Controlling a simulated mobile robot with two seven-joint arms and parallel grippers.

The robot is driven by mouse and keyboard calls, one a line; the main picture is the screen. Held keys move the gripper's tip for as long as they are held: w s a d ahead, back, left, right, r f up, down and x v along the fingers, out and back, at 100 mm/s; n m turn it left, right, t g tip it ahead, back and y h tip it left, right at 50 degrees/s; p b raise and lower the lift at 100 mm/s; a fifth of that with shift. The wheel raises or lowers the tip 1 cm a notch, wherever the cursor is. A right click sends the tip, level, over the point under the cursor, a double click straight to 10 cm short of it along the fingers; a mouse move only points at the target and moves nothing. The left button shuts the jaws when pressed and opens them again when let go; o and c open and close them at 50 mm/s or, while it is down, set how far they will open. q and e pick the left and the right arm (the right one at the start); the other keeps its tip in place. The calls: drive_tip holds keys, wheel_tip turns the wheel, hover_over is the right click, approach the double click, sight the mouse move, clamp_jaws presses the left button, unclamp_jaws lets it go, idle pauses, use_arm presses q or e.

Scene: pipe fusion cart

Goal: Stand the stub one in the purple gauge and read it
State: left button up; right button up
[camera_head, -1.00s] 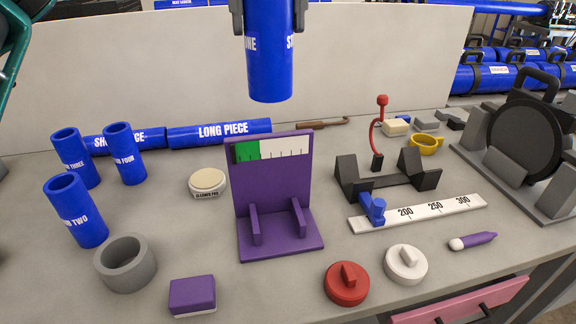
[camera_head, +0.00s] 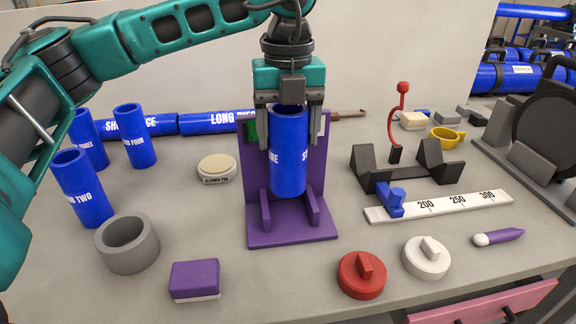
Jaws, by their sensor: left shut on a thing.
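The stub one (camera_head: 288,165) is a blue tube with white lettering. My left gripper (camera_head: 290,138) is shut on its upper part from above and holds it upright. The purple gauge (camera_head: 292,238) stands on the bench with a base, two side rails and a tall back plate. The stub is in front of the back plate, above the space between the rails. Its lower end appears above the base; I cannot tell whether it touches the rails. The stub and fingers hide most of the gauge's green and white scale. My right gripper is not in view.
Stub two (camera_head: 82,190), stub three and stub four (camera_head: 135,136) stand at the left. A grey ring (camera_head: 127,245), purple block (camera_head: 195,279), red cap (camera_head: 362,276) and white cap (camera_head: 427,258) lie around the gauge. A black cradle (camera_head: 408,170) and a ruler stand right.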

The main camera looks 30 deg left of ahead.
sight(288, 108)
use_arm(q)
drive_tip(key=shift+f, duration=3.25)
drive_tip(key=shift+f+b, duration=0.2)
drive_tip(key=shift+b, duration=0.1)
drive_tip(key=o, duration=1.2)
wheel_tip(288, 108, up, 12)
drive_tip(key=shift+r+p, duration=0.25)
drive_tip(key=shift+p, duration=0.3)
drive_tip(key=shift+f, duration=0.1)
